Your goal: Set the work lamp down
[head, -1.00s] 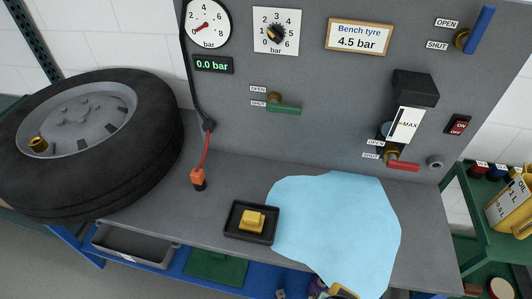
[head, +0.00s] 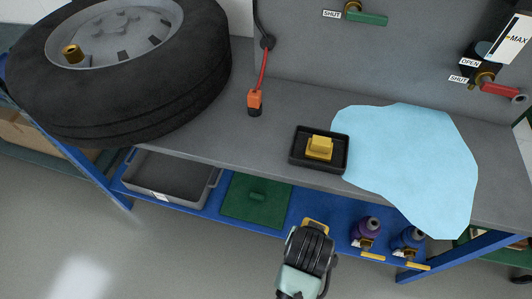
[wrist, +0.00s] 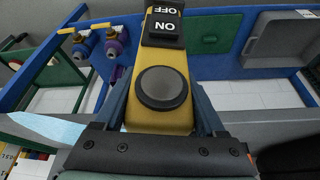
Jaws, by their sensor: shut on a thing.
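The work lamp (wrist: 158,112) is a yellow body with a round grey disc and a black ON/OFF switch, filling the middle of the wrist view. My gripper (wrist: 160,100) is shut on it, with a finger on each side. In the head view, my gripper (head: 312,240) is at the bottom centre, in front of the workbench. Only a small yellow part of the lamp (head: 317,223) shows past it there. The lamp appears held clear of any surface, though its far side is hidden.
The grey bench top (head: 240,145) holds a tyre (head: 150,95), a black tray (head: 297,158) with a yellow block, and a blue cloth (head: 410,160). The blue lower shelf (head: 280,228) carries a grey bin (head: 165,178), a green panel (head: 245,200) and purple (head: 367,230) and blue (head: 408,240) fittings.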

